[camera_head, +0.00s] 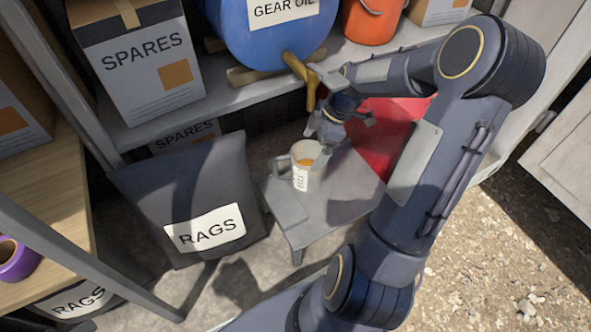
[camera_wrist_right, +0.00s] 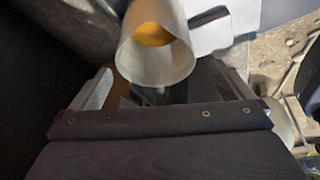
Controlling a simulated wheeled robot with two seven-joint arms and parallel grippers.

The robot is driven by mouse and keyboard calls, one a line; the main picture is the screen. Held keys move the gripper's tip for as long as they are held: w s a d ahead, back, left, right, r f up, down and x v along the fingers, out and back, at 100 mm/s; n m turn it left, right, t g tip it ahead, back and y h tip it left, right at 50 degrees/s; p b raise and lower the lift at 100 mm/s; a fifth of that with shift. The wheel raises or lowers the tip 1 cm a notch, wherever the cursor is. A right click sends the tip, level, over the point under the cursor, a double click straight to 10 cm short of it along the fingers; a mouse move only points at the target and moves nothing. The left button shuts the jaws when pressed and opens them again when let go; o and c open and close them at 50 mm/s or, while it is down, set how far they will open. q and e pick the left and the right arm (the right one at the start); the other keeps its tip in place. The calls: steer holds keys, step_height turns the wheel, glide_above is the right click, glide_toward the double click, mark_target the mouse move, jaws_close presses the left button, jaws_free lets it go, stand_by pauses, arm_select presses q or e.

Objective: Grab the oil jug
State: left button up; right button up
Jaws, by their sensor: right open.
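The oil jug (camera_head: 313,177) is a pale cup-shaped jug with a side handle, a label and amber oil inside. It stands upright on a small grey stool (camera_head: 345,205) below the barrel's yellow tap. My right gripper (camera_head: 328,138) is just above and beside the jug's rim, with open jaws. In the right wrist view the jug (camera_wrist_right: 155,68) appears ahead, between the open fingers. I cannot tell whether a finger touches it. The fingers partly hide its rim in the head view. My left gripper is not in view.
A blue gear oil barrel (camera_head: 265,40) lies on the shelf (camera_head: 225,100) above, its yellow tap (camera_head: 303,78) close to my right gripper. A dark rags bin (camera_head: 190,190) stands left of the stool. A red object (camera_head: 385,130) is behind my right arm. Open gravel lies at right.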

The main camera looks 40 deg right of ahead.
mark_target(303, 160)
steer(key=x, duration=0.7)
steer(key=shift+w+d+f+b, duration=0.1)
steer(key=shift+w+f+b, duration=0.15)
steer(key=shift+b, duration=0.05)
steer(key=c, duration=1.1)
steer(key=shift+c, duration=1)
steer(key=shift+r, duration=0.15)
